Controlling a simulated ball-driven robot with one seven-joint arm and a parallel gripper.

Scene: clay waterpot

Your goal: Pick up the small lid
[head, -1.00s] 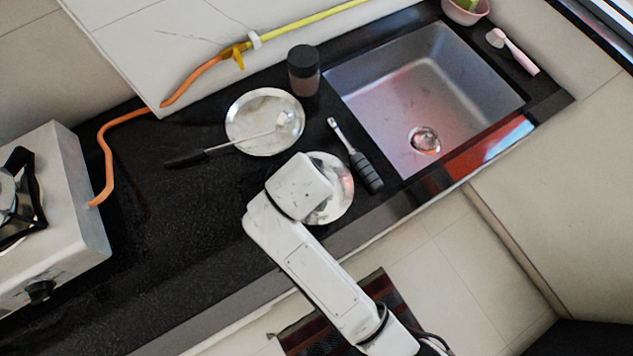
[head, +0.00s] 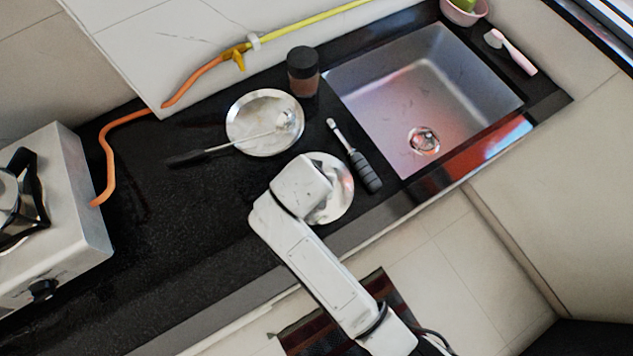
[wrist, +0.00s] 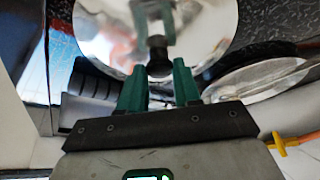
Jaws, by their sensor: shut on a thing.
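The small lid (head: 339,193) is a shiny silver disc on the black counter in the head view, partly hidden under my arm's white end. In the wrist view the lid's mirror-like face (wrist: 205,35) fills the top middle, with a dark knob (wrist: 158,58) at its centre. My gripper (wrist: 158,75) has teal fingers on either side of the knob and is shut on it. The fingers reflect in the lid. In the head view my fingers are hidden beneath the arm. I cannot tell whether the lid is clear of the counter.
A larger silver dish (head: 240,125) with a black-handled ladle (head: 215,150) lies up-left of the lid. A dark-capped jar (head: 303,72) stands behind. The stove (head: 60,205) is far left.

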